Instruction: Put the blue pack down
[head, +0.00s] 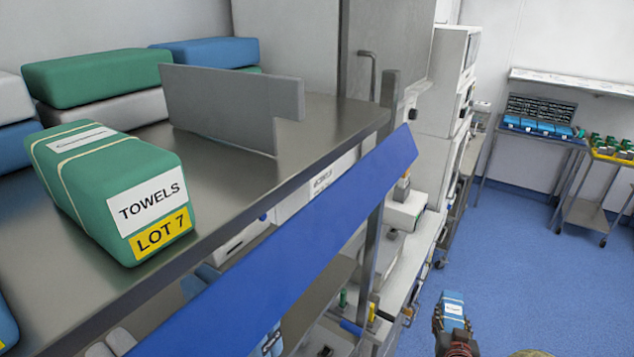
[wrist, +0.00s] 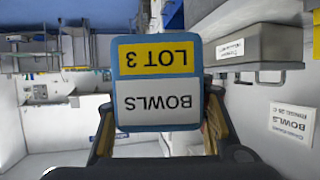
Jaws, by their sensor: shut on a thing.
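The blue pack (wrist: 157,84) fills the middle of the wrist view. Its yellow LOT 3 label and white BOWLS label appear upside down. My gripper (wrist: 158,122) has a finger on each side of the pack and is shut on it. In the head view the pack (head: 453,304) shows small at the bottom right, held in my gripper (head: 452,322) with the blue floor behind it. The pack's far side is hidden.
A steel shelf (head: 245,165) with a blue front strip (head: 290,260) holds a green TOWELS pack (head: 110,185), stacked packs and a grey divider (head: 225,105). Bare shelf lies around the divider. Carts with blue and green items stand at the far right. A BOWLS sign (wrist: 291,124) shows in the wrist view.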

